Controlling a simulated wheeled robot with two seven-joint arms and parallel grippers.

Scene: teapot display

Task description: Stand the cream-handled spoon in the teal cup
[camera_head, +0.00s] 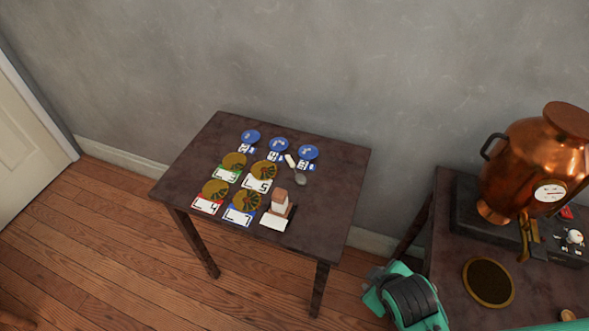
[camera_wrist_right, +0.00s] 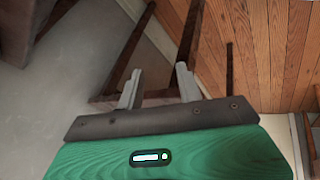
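The cream-handled spoon (camera_head: 300,178) lies on the small dark table (camera_head: 328,210), near its right side. Its pale handle points up and left, and its grey bowl is towards the right. I cannot make out a teal cup in either view. My right gripper (camera_wrist_right: 158,78) is open and empty in the right wrist view, its two grey fingers apart with table legs and floor beyond. In the head view my green right arm shows at the bottom, well away from the spoon. My left gripper is in neither view.
Blue discs (camera_head: 279,144), gold discs (camera_head: 263,170) and numbered cards (camera_head: 208,206) cover much of the small table. At right, another table holds a copper urn (camera_head: 535,165) and a gold-rimmed dark disc (camera_head: 488,282).

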